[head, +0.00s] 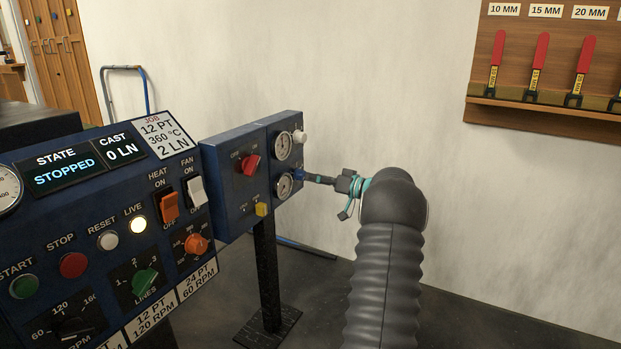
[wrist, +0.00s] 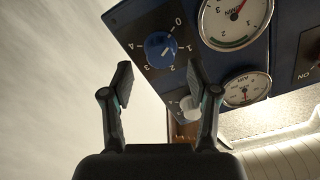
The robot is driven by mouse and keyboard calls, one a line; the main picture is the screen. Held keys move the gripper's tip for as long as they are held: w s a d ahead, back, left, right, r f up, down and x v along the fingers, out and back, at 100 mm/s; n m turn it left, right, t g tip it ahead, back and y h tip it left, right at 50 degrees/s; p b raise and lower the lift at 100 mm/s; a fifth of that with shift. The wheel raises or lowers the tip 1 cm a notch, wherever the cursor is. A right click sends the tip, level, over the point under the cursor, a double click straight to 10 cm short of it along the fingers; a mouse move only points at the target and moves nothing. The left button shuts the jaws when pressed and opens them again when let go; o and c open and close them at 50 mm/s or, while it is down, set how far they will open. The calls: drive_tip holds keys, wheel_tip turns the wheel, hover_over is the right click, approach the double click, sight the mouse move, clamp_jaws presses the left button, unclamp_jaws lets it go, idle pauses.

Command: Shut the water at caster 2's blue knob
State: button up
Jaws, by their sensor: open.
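The blue knob (wrist: 160,48) sits on a blue panel with a dial marked 0 to 4, seen rotated in the wrist view. The number its pointer faces is hard to tell. In the head view the blue knob (head: 299,174) is small and partly hidden by my fingertips. My gripper (wrist: 160,78) is open and empty, with one finger on each side of the knob's line. It seems just short of the knob; whether it touches is unclear. In the head view my gripper (head: 313,178) points left at the panel box (head: 228,190). No caster number is readable on that box.
Two round gauges (head: 283,146) and a white knob (head: 299,136) are close to the blue knob. A red knob (head: 249,164) and a yellow knob (head: 262,209) are on the box's other face. A control console (head: 100,215) stands at left, reading STOPPED.

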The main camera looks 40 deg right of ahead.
drive_tip(key=v, duration=0.9)
drive_tip(key=shift+s, duration=0.1)
drive_tip(key=s+a+f+m+g, duration=0.2)
drive_tip(key=f+m, duration=0.2)
drive_tip(key=f, duration=0.1)
drive_tip(key=s+a+f+m+g, duration=0.1)
drive_tip(key=f+m+g, duration=0.15)
drive_tip(key=f, duration=0.35)
drive_tip(key=s+a+m+g+h+p, duration=0.1)
drive_tip(key=s+a+g, duration=0.2)
drive_tip(key=a, duration=0.3)
drive_tip(key=s+a+m+g+p, duration=0.1)
drive_tip(key=s+a+m+g, duration=0.15)
drive_tip(key=a, duration=0.35)
drive_tip(key=s+a+r+n+h+p, duration=0.2)
drive_tip(key=s+a+r, duration=0.4)
drive_tip(key=a, duration=0.5)
drive_tip(key=s+a+r+n+h+p, duration=0.2)
drive_tip(key=s+a+r+n, duration=0.3)
drive_tip(key=a, duration=0.6)
drive_tip(key=s+a+r+n+g+h+p, duration=0.1)
drive_tip(key=s+a+r+n+p, duration=0.2)
drive_tip(key=s+a+r, duration=0.6)
drive_tip(key=shift+a+n+h+p, duration=0.3)
drive_tip(key=shift+a+h+p, duration=0.1)
drive_tip(key=shift+a+p, duration=0.6)
